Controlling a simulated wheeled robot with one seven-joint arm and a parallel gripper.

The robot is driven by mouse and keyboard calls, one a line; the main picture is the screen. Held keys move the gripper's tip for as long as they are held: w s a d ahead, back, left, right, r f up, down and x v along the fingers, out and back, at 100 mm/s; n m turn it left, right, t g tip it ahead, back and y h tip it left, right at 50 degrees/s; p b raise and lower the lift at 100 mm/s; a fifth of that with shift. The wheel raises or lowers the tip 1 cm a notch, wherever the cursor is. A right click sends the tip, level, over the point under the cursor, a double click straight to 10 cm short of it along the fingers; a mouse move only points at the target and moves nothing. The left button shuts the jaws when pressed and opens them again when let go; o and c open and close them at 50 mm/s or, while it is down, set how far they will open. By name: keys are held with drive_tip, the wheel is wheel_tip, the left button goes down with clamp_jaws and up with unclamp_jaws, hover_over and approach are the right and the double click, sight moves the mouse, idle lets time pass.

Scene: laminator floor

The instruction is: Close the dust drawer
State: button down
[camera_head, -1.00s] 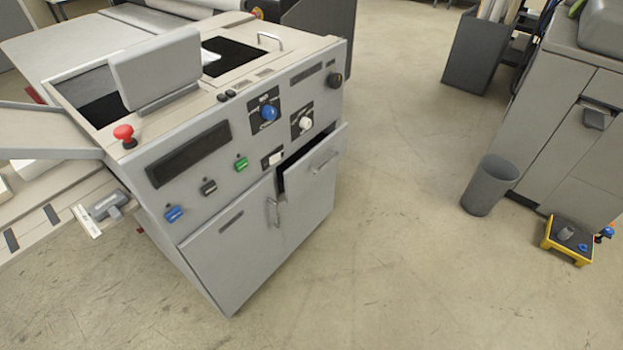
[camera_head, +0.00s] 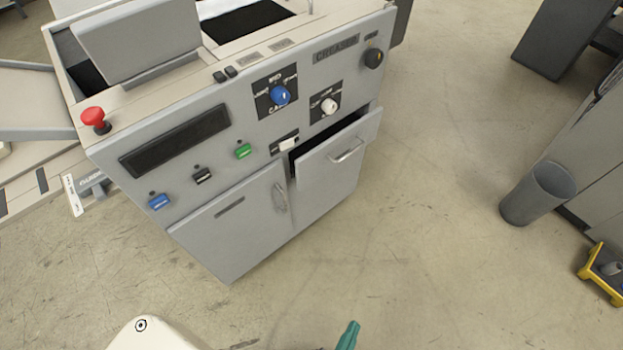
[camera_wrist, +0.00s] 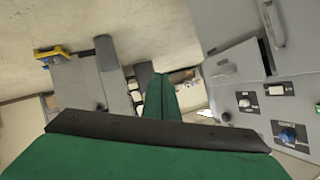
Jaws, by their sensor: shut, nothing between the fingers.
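The dust drawer (camera_head: 325,188) is a grey front with a bar handle (camera_head: 348,152) on the right part of the machine's front.
Left of the drawer is a closed grey door (camera_head: 235,225). Above are a blue knob (camera_head: 280,95), a white knob (camera_head: 329,105) and a red stop button (camera_head: 95,119). A grey bin (camera_head: 538,193) and a yellow-edged stand (camera_head: 603,272) are at right. Floor between is clear.

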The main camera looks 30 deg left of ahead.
drive_tip(key=w+f+m+g+y, duration=0.2)
drive_tip(key=w+f+m, duration=0.3)
drive_tip(key=f, duration=0.6)
drive_tip(key=m+g+y, duration=0.5)
drive_tip(key=m+y, duration=0.7)
drive_tip(key=y, duration=0.3)
approach(305, 177)
drive_tip(key=x, duration=0.6)
drive_tip(key=shift+w+a, duration=0.15)
drive_tip(key=shift+a, duration=0.05)
